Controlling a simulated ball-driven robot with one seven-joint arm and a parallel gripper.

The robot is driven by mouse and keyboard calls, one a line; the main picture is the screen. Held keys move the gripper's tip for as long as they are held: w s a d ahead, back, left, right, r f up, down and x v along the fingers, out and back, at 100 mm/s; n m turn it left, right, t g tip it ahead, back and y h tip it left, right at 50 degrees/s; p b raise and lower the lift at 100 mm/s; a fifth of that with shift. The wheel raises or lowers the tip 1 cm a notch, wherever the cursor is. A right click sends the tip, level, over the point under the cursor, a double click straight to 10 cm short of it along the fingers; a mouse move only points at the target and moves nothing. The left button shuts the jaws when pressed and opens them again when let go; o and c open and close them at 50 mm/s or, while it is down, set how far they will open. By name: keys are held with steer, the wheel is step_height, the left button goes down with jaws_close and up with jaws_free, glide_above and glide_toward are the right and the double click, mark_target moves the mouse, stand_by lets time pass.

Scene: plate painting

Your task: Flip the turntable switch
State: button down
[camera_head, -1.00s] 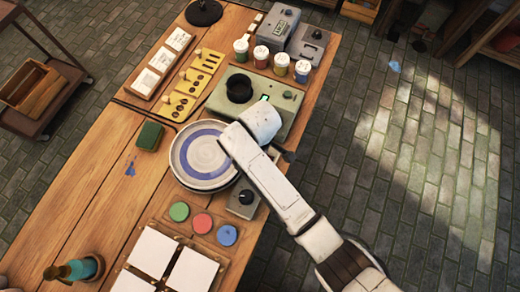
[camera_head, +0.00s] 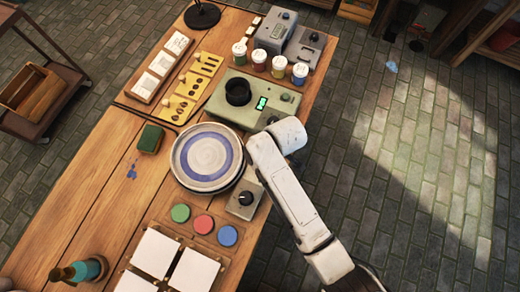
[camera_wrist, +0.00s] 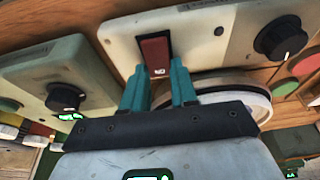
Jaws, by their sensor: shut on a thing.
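The red rocker switch (camera_wrist: 155,55) is set in a pale box (camera_wrist: 205,35) in the wrist view, with "ON" lettering upside down at its near end. In the head view my fingers and the switch are hidden behind my wrist, at the table's right edge. The turntable's plate (camera_head: 207,152), white with a blue ring, lies flat in the head view. It also shows behind my fingers in the wrist view (camera_wrist: 248,98).
A black-knobbed box (camera_head: 244,199) stands beside the plate. A grey-green machine (camera_head: 225,106) with a lit display stands behind it. Paint jars (camera_head: 278,68), colour pads (camera_head: 203,224) and white tiles (camera_head: 194,270) lie along the table. Open floor (camera_head: 400,160) is to the right.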

steer(key=c, duration=0.9)
jaws_free()
steer(key=b+v, duration=0.1)
steer(key=v, duration=0.9)
steer(key=shift+d+r, duration=0.15)
steer(key=shift+r, duration=0.25)
steer(key=s+d+f+m+h+b, duration=0.1)
steer(key=s+d+f+m, duration=0.1)
steer(key=s+d+m, duration=0.3)
steer(key=s+d+f+m+h+b, duration=0.1)
steer(key=s+d+f+m+b, duration=0.1)
steer(key=s+d+m, duration=0.2)
steer(key=s+d+f+m+h+b, duration=0.1)
steer(key=s+d+m, duration=0.4)
steer(key=s+d, duration=0.5)
steer(key=shift+d+f+m, duration=0.1)
steer(key=shift+d+f, duration=0.15)
steer(key=shift+d, duration=0.85)
steer(key=shift+d+f+m, duration=0.1)
steer(key=shift+d+f, duration=0.15)
steer(key=shift+d, duration=0.9)
steer(key=shift+d+f+m, duration=0.1)
steer(key=shift+d+f, duration=0.15)
steer(key=shift+d, duration=0.85)
